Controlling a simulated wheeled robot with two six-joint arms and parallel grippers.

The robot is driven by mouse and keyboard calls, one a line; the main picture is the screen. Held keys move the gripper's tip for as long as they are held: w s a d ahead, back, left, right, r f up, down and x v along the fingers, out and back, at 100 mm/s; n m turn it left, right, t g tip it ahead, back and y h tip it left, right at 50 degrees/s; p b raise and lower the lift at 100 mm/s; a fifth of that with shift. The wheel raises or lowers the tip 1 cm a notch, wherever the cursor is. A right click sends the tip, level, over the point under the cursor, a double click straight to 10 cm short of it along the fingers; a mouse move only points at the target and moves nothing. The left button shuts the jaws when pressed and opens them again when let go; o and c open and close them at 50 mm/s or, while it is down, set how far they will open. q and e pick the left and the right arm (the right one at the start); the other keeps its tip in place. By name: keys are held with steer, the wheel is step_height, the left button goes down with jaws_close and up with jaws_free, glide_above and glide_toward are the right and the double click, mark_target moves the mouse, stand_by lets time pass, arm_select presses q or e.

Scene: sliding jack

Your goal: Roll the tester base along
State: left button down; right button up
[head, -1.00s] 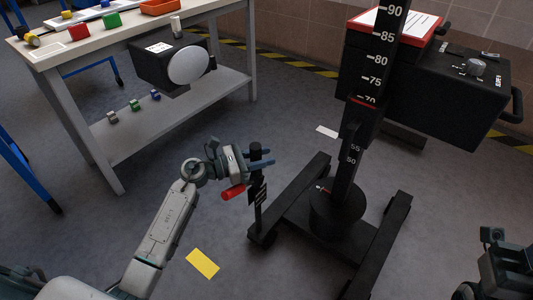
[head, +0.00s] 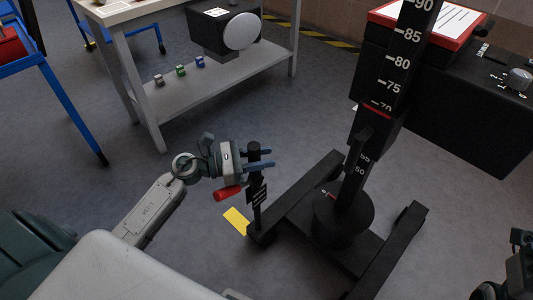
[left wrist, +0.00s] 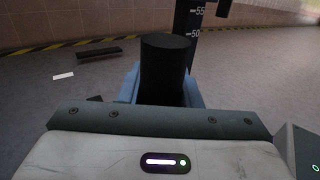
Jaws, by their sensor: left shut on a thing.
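The tester base (head: 378,264) is a black wheeled frame with long legs, a round hub and an upright column (head: 397,70) marked with white numbers. A short black post (head: 257,212) stands upright at the end of its left leg. My left gripper (head: 259,160) is shut on this post near its top, with blue fingers on either side. In the left wrist view the post (left wrist: 165,68) stands between the fingers. A red cylinder (head: 228,193) sits just below the gripper. My right gripper (head: 518,265) is partly cut off at the lower right edge; its jaws are unclear.
A yellow card (head: 236,221) lies on the floor close to the left leg's end. A workbench (head: 215,84) with a lower shelf stands at the back left, a blue-framed table (head: 60,86) at the far left. A large black box (head: 465,115) is behind the column.

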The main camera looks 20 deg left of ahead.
arm_select(q)
steer(key=c, duration=1.1)
jaws_free()
steer(key=shift+o, duration=0.2)
steer(key=p+v, duration=0.1)
steer(key=v, duration=1)
steer(key=shift+p, duration=0.35)
